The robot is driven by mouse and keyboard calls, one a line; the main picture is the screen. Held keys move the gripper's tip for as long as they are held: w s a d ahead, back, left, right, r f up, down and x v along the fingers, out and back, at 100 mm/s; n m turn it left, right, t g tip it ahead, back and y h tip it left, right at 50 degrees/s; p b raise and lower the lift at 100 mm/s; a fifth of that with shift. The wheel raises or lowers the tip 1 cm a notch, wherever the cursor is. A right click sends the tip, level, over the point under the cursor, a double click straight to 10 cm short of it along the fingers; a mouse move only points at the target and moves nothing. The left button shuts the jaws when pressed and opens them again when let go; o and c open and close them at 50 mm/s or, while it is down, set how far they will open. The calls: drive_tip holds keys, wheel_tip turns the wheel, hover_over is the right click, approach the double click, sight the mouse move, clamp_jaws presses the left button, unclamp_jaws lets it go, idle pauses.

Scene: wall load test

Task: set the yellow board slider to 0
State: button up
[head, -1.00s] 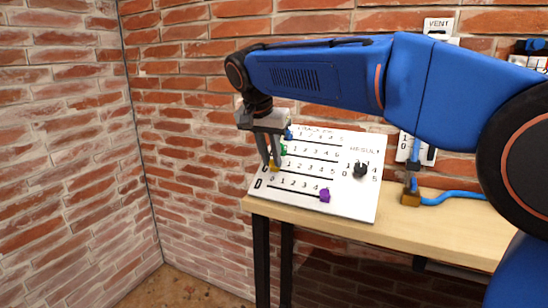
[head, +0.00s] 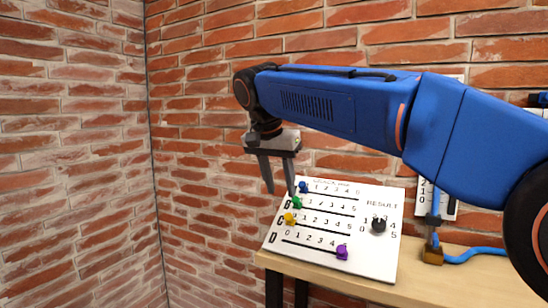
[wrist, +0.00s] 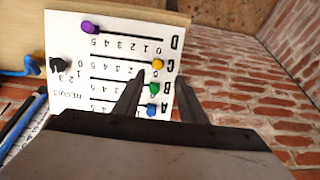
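The white slider board (head: 388,262) stands tilted on the wooden table, with several numbered rows and a black result knob (head: 378,226). The yellow slider (head: 289,218) is at the left end of row C, at about the 0 mark; it also shows in the wrist view (wrist: 158,64). The green slider (head: 297,203) and blue slider (head: 303,187) are at the left ends of the rows above. The purple slider (head: 342,252) is far right in row D, near 5. My gripper (head: 279,191) is open and empty, above the board's left edge, with its fingers apart from the yellow slider.
The wooden table (head: 440,278) runs right along the brick wall. A blue cable (head: 475,252) with a brass-coloured block (head: 432,256) lies right of the board. A wall panel with a slot (head: 448,200) hangs behind it. Left of the board is open space.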

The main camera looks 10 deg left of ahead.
drive_tip(key=v, duration=0.8)
drive_tip(key=shift+r, duration=0.45)
drive_tip(key=shift+s, duration=0.1)
